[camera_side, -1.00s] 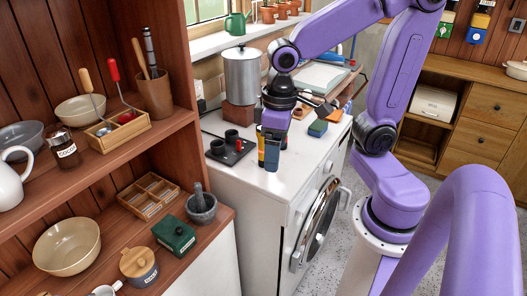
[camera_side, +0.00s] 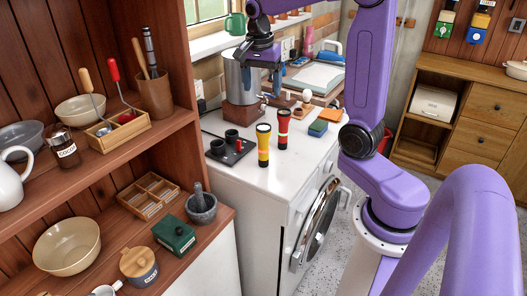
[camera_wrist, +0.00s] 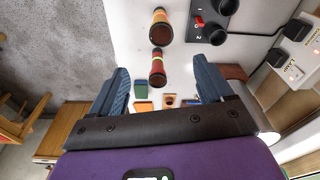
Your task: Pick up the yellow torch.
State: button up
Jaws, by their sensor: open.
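The yellow torch (camera_side: 263,146) stands upright on the white worktop, with a black head and a black band at its base. It also shows at the top of the wrist view (camera_wrist: 160,24), seen from above. A similar red torch (camera_side: 283,128) stands just behind and right of it. It also shows in the wrist view (camera_wrist: 157,66), between my fingers in the picture. My gripper (camera_side: 266,82) is open and empty, high above the worktop in front of the metal pot, behind and above the torches. Its two blue fingers (camera_wrist: 160,70) are wide apart and touch neither torch.
A black plate with dark knobs (camera_side: 229,147) lies left of the torches. The metal pot (camera_side: 238,78) stands on a brick plinth (camera_side: 240,116) behind. The worktop's front is clear.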

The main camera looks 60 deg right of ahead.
aim_at(263, 127)
jog(key=f, duration=0.3)
jog(key=d+f, duration=0.1)
jog(key=f, duration=0.7)
jog(key=shift+w+d+f, duration=0.1)
jog(key=shift+d+f, duration=0.15)
jog(key=shift+w+d+f, duration=0.1)
jog(key=shift+f, duration=1.4)
jog(key=shift+w+d+f, duration=0.1)
jog(key=shift+f, duration=1.35)
grip_shut()
jog(key=shift+r, duration=0.1)
